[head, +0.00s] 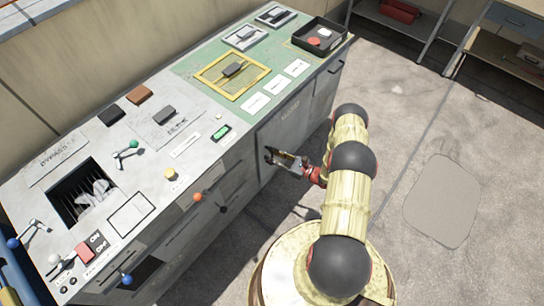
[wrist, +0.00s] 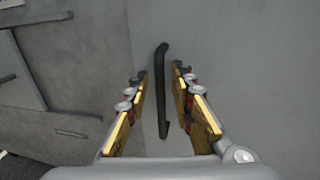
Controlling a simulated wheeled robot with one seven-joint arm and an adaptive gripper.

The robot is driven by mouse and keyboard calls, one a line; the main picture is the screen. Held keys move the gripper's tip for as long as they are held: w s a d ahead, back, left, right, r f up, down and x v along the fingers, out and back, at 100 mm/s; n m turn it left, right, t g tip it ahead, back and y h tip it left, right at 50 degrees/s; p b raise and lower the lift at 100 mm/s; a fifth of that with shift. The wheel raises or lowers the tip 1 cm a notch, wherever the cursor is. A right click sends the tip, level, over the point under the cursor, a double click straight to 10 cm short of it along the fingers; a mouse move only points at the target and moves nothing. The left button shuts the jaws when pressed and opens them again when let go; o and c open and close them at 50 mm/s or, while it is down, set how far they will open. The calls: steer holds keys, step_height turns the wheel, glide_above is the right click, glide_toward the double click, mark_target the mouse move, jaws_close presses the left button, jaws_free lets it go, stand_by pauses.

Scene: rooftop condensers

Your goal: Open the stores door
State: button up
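The stores door (head: 290,118) is a grey panel in the front of the long cabinet, with faint lettering near its top. It looks shut. The fingers have yellow pads, are spread apart and show a gap on both sides of the handle. In the head view my gripper (head: 280,157) is up against the front of the door and hides most of the handle.
The cabinet top (head: 215,105) carries switches, levers, labels and a black tray (head: 320,36). Another door with a handle (head: 335,67) is to the right. Drawers and knobs (head: 198,196) are to the left. Open concrete floor (head: 400,110) lies right of my arm, with benches (head: 510,45) behind.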

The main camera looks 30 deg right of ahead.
steer(key=shift+w, duration=0.1)
steer(key=shift+c, duration=1)
steer(key=c, duration=0.4)
steer(key=shift+a, duration=0.1)
jaws_close()
